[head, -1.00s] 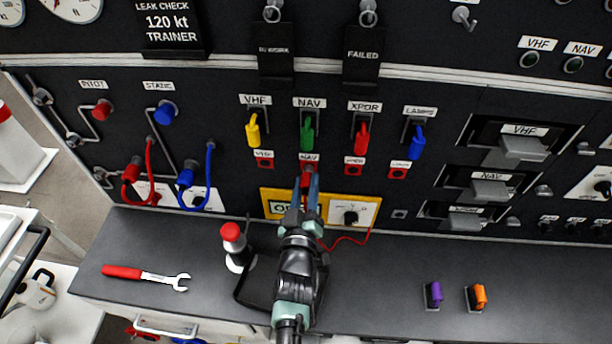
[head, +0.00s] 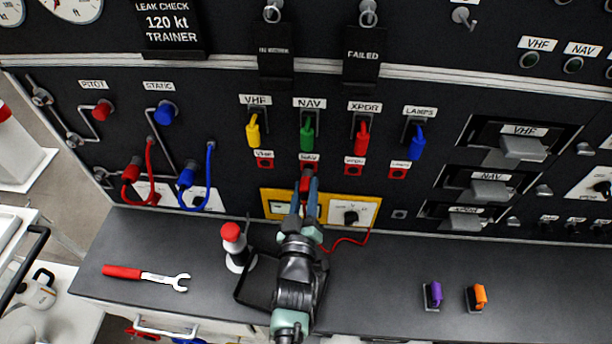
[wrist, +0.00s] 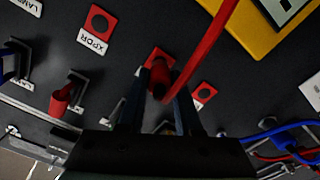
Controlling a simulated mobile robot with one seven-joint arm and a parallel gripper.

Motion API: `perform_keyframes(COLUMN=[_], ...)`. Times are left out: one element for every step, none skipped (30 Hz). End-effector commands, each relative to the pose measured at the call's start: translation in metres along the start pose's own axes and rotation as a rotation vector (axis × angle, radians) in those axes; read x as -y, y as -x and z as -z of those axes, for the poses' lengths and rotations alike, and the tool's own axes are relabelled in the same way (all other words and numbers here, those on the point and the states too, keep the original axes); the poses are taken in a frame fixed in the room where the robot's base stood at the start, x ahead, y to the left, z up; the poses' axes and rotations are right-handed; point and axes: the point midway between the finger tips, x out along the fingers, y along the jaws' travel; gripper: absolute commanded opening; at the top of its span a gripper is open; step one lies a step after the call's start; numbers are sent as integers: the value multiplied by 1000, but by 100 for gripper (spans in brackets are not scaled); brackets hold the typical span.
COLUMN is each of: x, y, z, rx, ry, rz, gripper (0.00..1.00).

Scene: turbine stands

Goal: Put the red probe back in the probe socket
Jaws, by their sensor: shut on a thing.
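The red probe (head: 305,184) is between the fingertips of my gripper (head: 306,197), just in front of and below the red NAV test point (head: 309,168). In the wrist view the shut fingers (wrist: 160,88) hold the probe (wrist: 160,74), with the red NAV square (wrist: 158,55) close behind it. I cannot tell whether its tip still touches the jack. Its red lead (wrist: 208,48) loops past the fingers toward the yellow tester (head: 268,200). I cannot clearly pick out the probe socket; my arm hides part of the tester and the bench.
The VHF (head: 264,161), XPDR (head: 354,167) and LAMPS (head: 398,171) test points flank NAV, below coloured toggle guards. Purple and orange plugs stand right.

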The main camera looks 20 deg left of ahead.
Motion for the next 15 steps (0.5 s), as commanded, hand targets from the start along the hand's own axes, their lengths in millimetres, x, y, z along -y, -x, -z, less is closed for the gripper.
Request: perform_keyframes(x=[0,0,0,0,0,0,0,0,0,0,0,0,0,0,0], y=[0,0,0,1,2,4,6,8,10,12,14,16,18,20,22], z=[0,0,0,0,0,0,0,0,0,0,0,0,0,0,0], rx=[-1,-1,-1,0,0,1,1,1,0,1,1,1,0,0,1], ry=[0,0,0,0,0,-1,-1,-2,-1,0,-1,-1,-1,-1,-1], rz=[-1,-1,-1,-1,0,0,0,-1,-1,-1,-1,-1,-1,-1,-1], gripper=[0,0,0,0,0,0,0,0,0,0,0,0,0,0,0])
